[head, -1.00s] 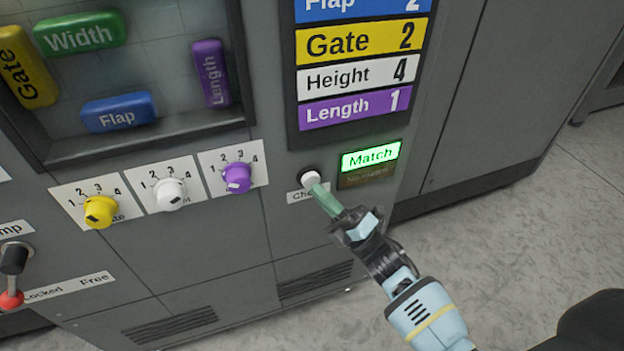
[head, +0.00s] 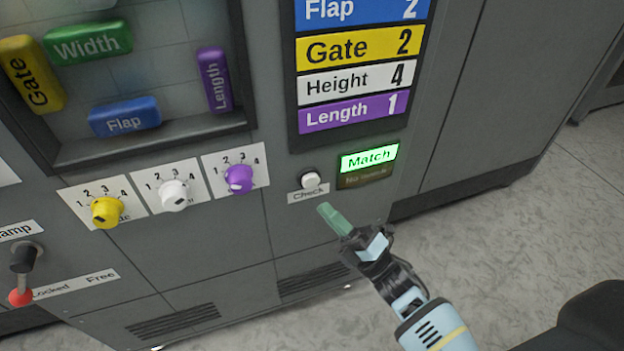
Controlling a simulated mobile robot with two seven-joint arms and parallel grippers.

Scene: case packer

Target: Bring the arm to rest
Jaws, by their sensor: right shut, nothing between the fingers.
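My right gripper (head: 328,211) comes in from the lower right, its greenish fingers shut and empty. Its tips are just below the white Check button (head: 310,181) and apart from it. The Match lamp (head: 369,158) is lit green, and the sign under it is dark. My left gripper is not in view.
A grey machine front carries yellow (head: 106,212), white (head: 174,195) and purple (head: 239,179) knobs. A red-tipped lever (head: 21,297) sits at the lower left, by the word Locked. A settings board (head: 352,79) hangs above the button. Floor (head: 510,240) shows at the right.

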